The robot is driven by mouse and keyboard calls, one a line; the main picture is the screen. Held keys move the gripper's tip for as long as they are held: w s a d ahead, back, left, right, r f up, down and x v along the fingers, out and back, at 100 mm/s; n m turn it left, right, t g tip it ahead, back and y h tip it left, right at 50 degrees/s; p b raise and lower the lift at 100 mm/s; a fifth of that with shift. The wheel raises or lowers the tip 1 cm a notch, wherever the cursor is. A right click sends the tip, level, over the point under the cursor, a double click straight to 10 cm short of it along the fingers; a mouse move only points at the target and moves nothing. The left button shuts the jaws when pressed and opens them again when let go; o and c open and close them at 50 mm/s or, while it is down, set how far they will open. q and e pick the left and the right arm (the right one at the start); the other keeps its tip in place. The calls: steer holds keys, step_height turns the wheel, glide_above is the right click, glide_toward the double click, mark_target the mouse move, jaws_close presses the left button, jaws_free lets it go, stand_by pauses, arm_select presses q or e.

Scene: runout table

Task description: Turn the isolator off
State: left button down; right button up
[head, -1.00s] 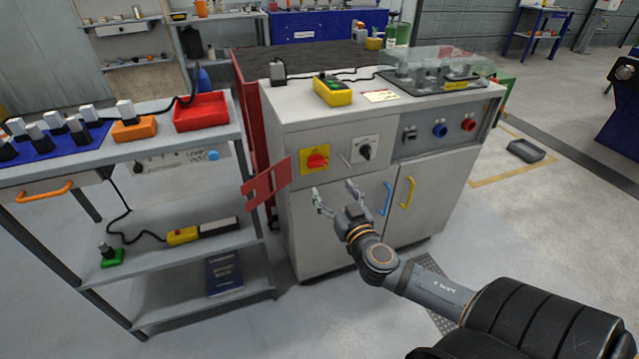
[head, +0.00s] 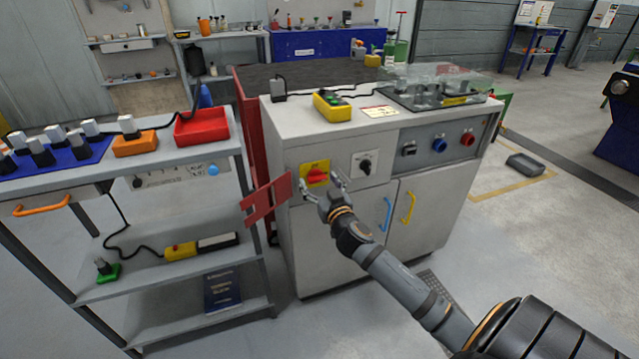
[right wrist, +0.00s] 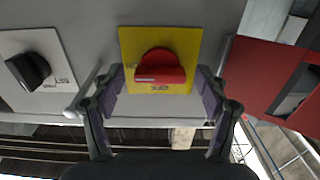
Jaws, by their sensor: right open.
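The isolator is a red rotary handle (head: 316,176) on a yellow plate (head: 308,167), on the front of the grey cabinet. In the right wrist view the red handle (right wrist: 160,68) lies crosswise on its yellow plate (right wrist: 185,42). My right gripper (head: 320,182) is open in front of the isolator. In the right wrist view its fingers (right wrist: 160,88) stand on either side of the handle, apart from it. I cannot tell how deep the fingertips reach. My left gripper is not in view.
A black selector knob (head: 365,166) on a white plate sits right of the isolator. A red slotted plate (head: 267,199) sticks out at the cabinet's left edge. A trolley (head: 190,154) stands at the left. Blue (head: 386,214) and yellow (head: 409,207) door handles are below right.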

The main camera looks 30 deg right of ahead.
steer(key=c, duration=1.2)
steer(key=shift+n, duration=0.4)
steer(key=n+p, duration=0.2)
steer(key=n, duration=0.4)
steer(key=shift+r+p, duration=0.1)
steer(key=shift+p, duration=0.25)
steer(key=n+p, duration=0.2)
steer(key=n, duration=0.4)
steer(key=shift+n, duration=0.7)
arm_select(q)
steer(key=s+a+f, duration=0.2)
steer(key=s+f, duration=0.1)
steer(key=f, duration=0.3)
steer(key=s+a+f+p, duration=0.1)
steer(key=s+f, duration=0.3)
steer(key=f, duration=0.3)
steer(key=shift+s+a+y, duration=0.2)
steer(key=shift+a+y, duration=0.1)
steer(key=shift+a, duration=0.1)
arm_select(e)
steer(key=shift+n, duration=1.8)
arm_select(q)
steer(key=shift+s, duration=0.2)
